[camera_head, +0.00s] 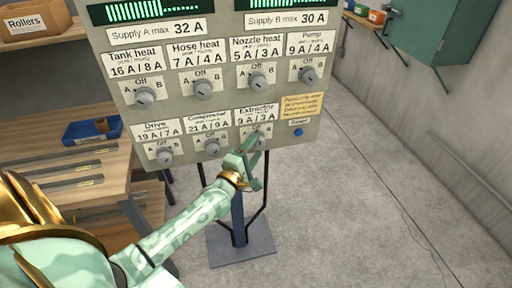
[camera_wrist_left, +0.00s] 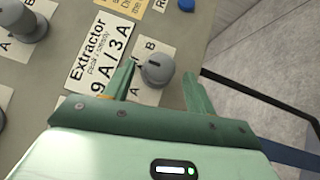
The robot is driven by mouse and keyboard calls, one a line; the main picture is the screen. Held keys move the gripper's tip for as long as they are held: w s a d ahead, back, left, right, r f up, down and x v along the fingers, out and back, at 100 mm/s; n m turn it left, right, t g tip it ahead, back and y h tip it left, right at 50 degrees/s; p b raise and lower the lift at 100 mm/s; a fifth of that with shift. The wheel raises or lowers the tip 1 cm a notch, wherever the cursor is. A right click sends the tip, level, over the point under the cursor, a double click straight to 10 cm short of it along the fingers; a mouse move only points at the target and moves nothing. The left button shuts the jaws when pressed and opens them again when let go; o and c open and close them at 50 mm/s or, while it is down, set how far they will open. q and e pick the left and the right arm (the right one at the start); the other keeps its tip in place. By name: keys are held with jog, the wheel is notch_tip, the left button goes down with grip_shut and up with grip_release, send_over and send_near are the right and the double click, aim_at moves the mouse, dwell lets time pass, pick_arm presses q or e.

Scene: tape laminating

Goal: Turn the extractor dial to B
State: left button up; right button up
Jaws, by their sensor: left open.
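The extractor dial (camera_wrist_left: 158,68) is a grey round knob on the panel. In the left wrist view it sits between the two green fingers of my left gripper (camera_wrist_left: 157,75), with gaps seen on both sides. The B label (camera_wrist_left: 151,45) shows above the knob; the Off mark is not readable there. Which way the pointer faces is hard to tell. In the head view, my left gripper (camera_head: 250,153) is open at the lower right of the panel and partly covers the extractor dial. My right gripper is not in view.
The grey control panel (camera_head: 222,113) carries several other dials, including the compressor dial (camera_head: 212,146) just left. A blue reset button (camera_head: 298,132) is to the right. A wooden workbench (camera_head: 60,150) with a blue bin (camera_head: 92,130) stands left.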

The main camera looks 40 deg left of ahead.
pick_arm(q)
jog(key=shift+w+r, duration=0.1)
jog(key=shift+w, duration=0.65)
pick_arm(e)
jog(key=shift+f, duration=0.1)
pick_arm(q)
jog(key=c, duration=1)
jog(key=shift+r+p, duration=0.2)
jog(key=shift+p, duration=0.3)
jog(key=r+m+g+p, duration=0.1)
jog(key=m+g+p, duration=0.1)
jog(key=p, duration=0.7)
jog(key=shift+r, duration=0.15)
jog(key=m+g+p, duration=0.2)
jog(key=g+p, duration=0.1)
jog(key=p, duration=0.7)
jog(key=shift+d+m+g, duration=0.1)
jog(key=shift+m+g, duration=0.2)
jog(key=shift+m, duration=0.1)
jog(key=shift+f+m+g+y+p, duration=0.4)
jog(key=shift+p, duration=0.7)
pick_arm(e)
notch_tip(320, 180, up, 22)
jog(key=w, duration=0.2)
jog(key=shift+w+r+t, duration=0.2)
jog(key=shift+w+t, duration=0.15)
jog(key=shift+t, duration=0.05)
